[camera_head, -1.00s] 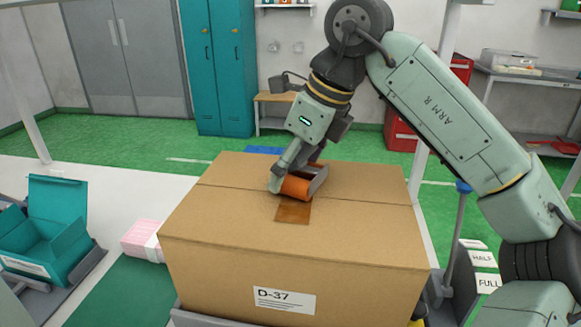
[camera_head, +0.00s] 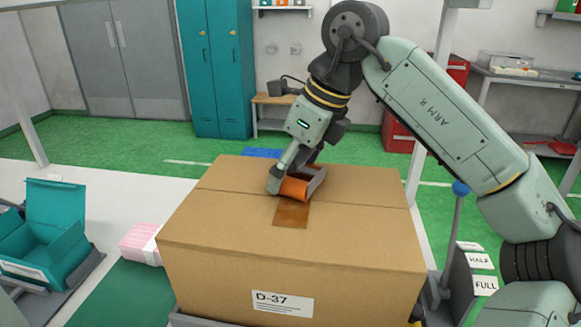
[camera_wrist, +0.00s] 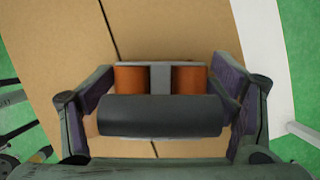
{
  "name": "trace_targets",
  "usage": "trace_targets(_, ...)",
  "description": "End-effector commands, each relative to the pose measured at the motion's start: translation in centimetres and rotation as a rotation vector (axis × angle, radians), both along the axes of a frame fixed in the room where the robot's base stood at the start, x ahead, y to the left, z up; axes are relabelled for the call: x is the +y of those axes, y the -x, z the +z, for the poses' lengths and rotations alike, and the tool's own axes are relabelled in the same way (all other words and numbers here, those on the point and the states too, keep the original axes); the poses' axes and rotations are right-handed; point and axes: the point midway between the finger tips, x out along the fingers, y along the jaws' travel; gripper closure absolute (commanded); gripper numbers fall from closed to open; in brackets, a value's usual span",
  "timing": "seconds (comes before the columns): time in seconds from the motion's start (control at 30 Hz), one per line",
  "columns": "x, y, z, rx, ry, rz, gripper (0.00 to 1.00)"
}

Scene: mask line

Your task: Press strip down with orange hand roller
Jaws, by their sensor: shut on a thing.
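My gripper (camera_head: 296,180) is shut on the orange hand roller (camera_head: 293,189), above the top of a cardboard box. In the wrist view, the roller's dark handle (camera_wrist: 160,116) lies across between the fingers, with the orange cylinder (camera_wrist: 191,78) and its grey frame beyond it. A glossy brown strip (camera_head: 291,215) lies on the box top, on the near side of the roller. The roller appears to rest at the strip's far end, but contact is hard to tell. Any part of the strip under the roller is hidden.
The cardboard box (camera_head: 220,250) bears a D-37 label and has a seam across its top. A teal open bin (camera_head: 45,240) and a pink wrapped pack (camera_head: 140,243) stand to its left. A blue-knobbed lever (camera_head: 460,188) stands at right. The box top around the roller is clear.

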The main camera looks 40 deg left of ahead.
Motion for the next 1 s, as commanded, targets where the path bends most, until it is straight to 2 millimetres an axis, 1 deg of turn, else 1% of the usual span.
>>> trace_targets(1.0, -1.3, 2.6, -0.1, 0.001, 0.002, 0.0, 0.44)
